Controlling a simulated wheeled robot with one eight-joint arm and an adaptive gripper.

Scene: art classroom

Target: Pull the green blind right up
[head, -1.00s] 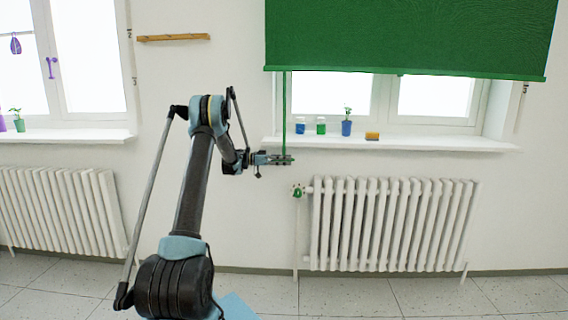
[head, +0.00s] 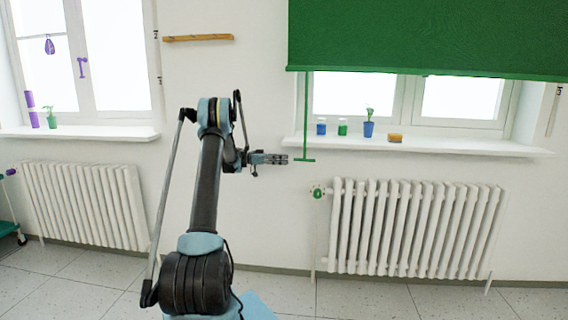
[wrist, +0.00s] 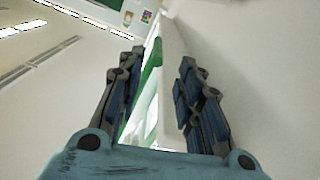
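The green blind (head: 430,38) hangs over the upper part of the right window in the head view, its bottom bar slightly lower at the right. A thin green cord (head: 307,105) hangs from near its left end and ends in a short green crossbar handle (head: 304,160) just below sill height. My gripper (head: 284,159) is left of the handle, level with it in the picture, with a small gap between them. In the wrist view my gripper (wrist: 160,95) has its fingers apart and nothing held. A green strip shows beyond them; I cannot tell which part it is.
The sill (head: 450,146) under the blind bears a blue jar, a green jar, a potted plant (head: 369,124) and an orange-brown block (head: 395,138). A white radiator (head: 415,230) with a green valve (head: 318,191) stands below. The wall around my gripper is bare.

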